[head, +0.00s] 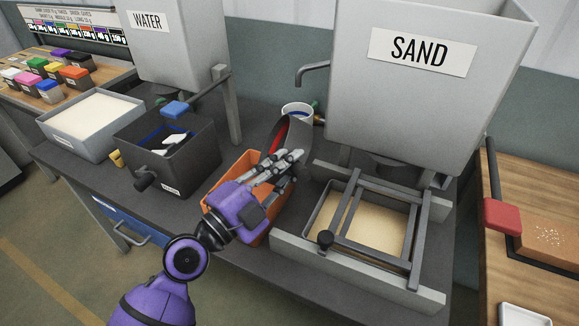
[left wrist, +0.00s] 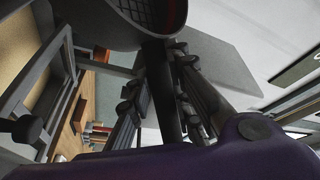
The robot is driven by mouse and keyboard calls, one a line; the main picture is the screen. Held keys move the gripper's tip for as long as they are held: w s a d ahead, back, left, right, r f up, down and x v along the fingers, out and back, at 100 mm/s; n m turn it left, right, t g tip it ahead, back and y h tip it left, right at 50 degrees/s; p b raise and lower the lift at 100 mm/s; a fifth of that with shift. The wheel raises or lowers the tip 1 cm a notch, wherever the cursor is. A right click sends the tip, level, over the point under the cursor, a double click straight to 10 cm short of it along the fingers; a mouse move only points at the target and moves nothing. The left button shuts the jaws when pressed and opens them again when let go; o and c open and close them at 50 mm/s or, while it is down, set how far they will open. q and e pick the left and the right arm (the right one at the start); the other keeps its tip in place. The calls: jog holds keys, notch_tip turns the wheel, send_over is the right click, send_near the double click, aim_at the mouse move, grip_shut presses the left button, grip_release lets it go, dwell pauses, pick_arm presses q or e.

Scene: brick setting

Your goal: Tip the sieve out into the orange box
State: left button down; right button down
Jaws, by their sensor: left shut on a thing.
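My left gripper (head: 292,160) is shut on the dark handle of the sieve (head: 297,132). The sieve is dark grey with some red showing at its inner side, and it is steeply tilted above the far end of the orange box. Its bowl and mesh also show at the top of the left wrist view (left wrist: 130,12), with the handle running down between the fingers. The orange box (head: 245,162) stands on the bench, largely hidden under my left gripper and forearm. I cannot see what lies in the box or sieve. My right gripper is out of view.
A framed sand tray (head: 428,285) lies right of the orange box, below the SAND hopper (head: 400,95). A dark bin (head: 150,150) stands to the left. A white cup (head: 297,108) stands behind the sieve. The WATER tank (head: 165,50) is at the back left.

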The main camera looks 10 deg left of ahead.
pick_arm(q)
jog(key=shift+a, duration=0.1)
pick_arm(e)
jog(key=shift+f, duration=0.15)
